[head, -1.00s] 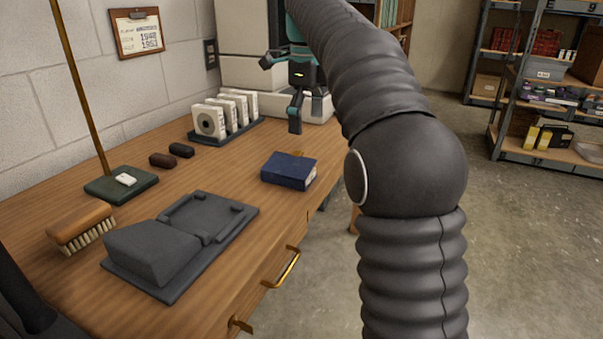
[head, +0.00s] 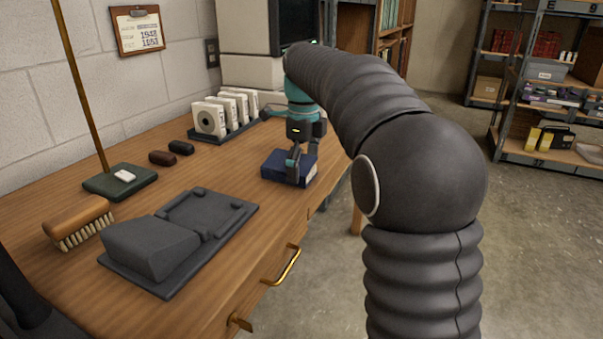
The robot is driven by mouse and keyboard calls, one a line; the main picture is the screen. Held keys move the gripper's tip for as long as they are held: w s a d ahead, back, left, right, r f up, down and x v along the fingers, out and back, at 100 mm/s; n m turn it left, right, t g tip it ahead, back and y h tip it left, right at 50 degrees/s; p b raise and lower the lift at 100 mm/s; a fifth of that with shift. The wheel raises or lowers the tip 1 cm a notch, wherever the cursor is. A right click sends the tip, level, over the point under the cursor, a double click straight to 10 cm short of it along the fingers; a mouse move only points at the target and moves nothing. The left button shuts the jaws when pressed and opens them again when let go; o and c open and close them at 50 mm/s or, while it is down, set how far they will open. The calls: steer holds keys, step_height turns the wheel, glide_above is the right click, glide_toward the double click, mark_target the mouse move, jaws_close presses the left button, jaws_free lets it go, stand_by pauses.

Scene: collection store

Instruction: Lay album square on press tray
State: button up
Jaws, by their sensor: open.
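The album (head: 275,168) is a small dark blue book with pale page edges. It lies flat on the wooden desk near its right edge. My gripper (head: 299,170) is open and down at the album, with one finger in front of the album's near side. The other finger is largely hidden, and I cannot tell whether either finger touches it. The press tray (head: 210,213) is a dark grey base left of and nearer than the album. It has a shallow, bare recess with raised corner pieces at its far end and a sloped grey block (head: 150,248) at its near end.
A wooden brush (head: 78,222), a green base with a tall rod (head: 108,187), two small dark pieces (head: 172,153) and a rack of white reels (head: 222,120) stand along the wall side. Bare desk lies between album and tray. Brass drawer handles (head: 283,266) stick out in front.

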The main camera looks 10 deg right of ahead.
steer(key=shift+f, duration=0.25)
steer(key=c, duration=1.5)
steer(key=shift+o, duration=0.2)
steer(key=shift+r, duration=0.15)
